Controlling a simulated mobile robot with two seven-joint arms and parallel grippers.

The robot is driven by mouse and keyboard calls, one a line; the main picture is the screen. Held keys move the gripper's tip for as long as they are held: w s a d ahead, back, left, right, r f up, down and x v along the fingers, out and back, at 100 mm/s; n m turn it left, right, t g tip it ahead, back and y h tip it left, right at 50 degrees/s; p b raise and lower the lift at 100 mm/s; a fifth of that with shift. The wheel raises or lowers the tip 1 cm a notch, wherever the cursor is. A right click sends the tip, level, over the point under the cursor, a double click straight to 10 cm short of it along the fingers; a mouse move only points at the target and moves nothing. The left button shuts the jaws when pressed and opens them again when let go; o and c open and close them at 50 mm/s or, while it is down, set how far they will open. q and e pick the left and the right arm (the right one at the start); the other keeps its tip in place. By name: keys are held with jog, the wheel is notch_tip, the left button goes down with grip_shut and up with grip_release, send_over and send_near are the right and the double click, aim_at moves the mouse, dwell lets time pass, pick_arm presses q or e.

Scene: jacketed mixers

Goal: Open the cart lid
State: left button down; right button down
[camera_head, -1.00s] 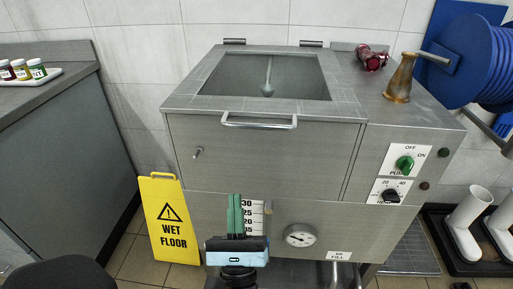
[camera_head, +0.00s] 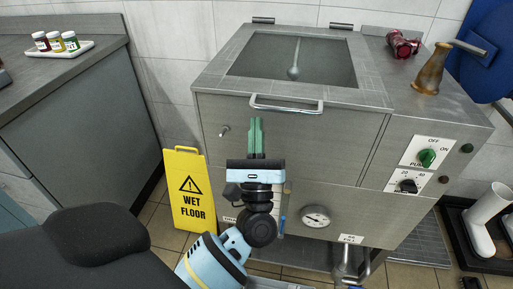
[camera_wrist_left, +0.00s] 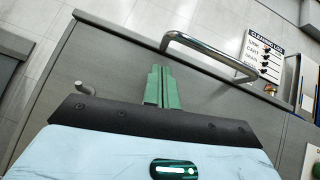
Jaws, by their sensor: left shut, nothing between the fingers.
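The steel mixer cart's lid (camera_head: 373,97) lies flat and closed on top, with a dark window in it. A bar handle (camera_head: 286,107) sticks out along the lid's front edge. It also shows in the left wrist view (camera_wrist_left: 208,55), beyond the fingertips. My left gripper (camera_head: 256,121) is in front of the cart's front panel, pointing up, with its green fingers just below and left of the handle's middle. In the left wrist view the green fingers (camera_wrist_left: 161,72) are together and empty, apart from the handle. My right gripper is not seen.
A yellow wet floor sign (camera_head: 188,190) stands left of the cart. A pump knob (camera_head: 427,158) and a dial (camera_head: 407,186) are on the right panel. A brass pepper-mill-like piece (camera_head: 428,72) stands on top at right. A counter (camera_head: 75,85) with a jar tray is at left.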

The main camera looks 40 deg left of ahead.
pick_arm(q)
jog(key=shift+s+a+r+p, duration=0.1)
jog(key=shift+r+p, duration=0.05)
jog(key=shift+r, duration=0.5)
jog(key=shift+s+a+r+p, duration=0.1)
jog(key=shift+r+p, duration=0.05)
jog(key=shift+r, duration=0.45)
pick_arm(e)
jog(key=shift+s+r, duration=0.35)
